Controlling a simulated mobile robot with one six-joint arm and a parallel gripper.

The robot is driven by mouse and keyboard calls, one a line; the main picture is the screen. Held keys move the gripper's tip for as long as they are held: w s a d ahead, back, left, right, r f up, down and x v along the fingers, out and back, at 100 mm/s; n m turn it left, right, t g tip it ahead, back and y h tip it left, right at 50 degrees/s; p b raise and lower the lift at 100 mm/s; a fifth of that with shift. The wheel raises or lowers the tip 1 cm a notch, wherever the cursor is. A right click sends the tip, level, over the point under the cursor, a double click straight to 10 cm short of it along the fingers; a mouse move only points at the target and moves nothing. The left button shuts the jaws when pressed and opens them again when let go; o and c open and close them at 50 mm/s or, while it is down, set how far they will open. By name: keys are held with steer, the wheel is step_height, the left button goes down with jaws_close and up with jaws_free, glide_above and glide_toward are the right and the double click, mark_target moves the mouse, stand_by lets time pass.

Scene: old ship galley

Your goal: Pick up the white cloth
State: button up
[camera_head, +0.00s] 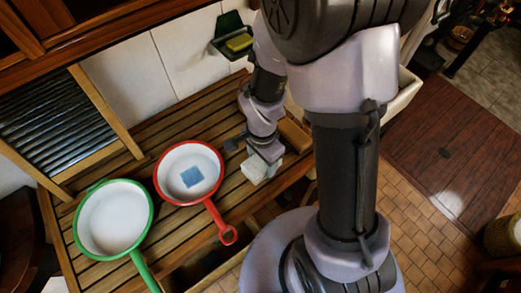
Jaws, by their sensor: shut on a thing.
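The white cloth (258,174) is a small pale block-like shape on the slatted wooden counter, right of the red-rimmed pan. My gripper (264,155) reaches down onto it from above and is shut on it. The gripper hides the upper part of the cloth. Whether the cloth touches the slats or hangs just above them I cannot tell.
A red-rimmed white pan (178,162) with a blue square (192,176) in it and a green-rimmed white pan (107,220) stand left on the slatted counter (140,151). A washboard (50,125) leans behind. A green holder (228,29) with a yellow sponge (239,42) hangs on the tiled wall.

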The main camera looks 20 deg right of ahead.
steer(key=s, duration=0.2)
steer(key=shift+s+a+r, duration=0.1)
steer(key=shift+s+a, duration=0.25)
steer(key=shift+s, duration=0.05)
steer(key=s+b, duration=0.1)
steer(key=b, duration=0.2)
steer(key=s+b, duration=0.1)
steer(key=b, duration=0.2)
steer(key=s+a+f+b, duration=0.1)
steer(key=b, duration=0.2)
steer(key=shift+s, duration=0.15)
steer(key=s+b, duration=0.1)
steer(key=s+r+b, duration=0.1)
steer(key=s+b, duration=0.1)
steer(key=s+a+r+b, duration=0.1)
steer(key=b, duration=0.1)
steer(key=shift+s, duration=0.4)
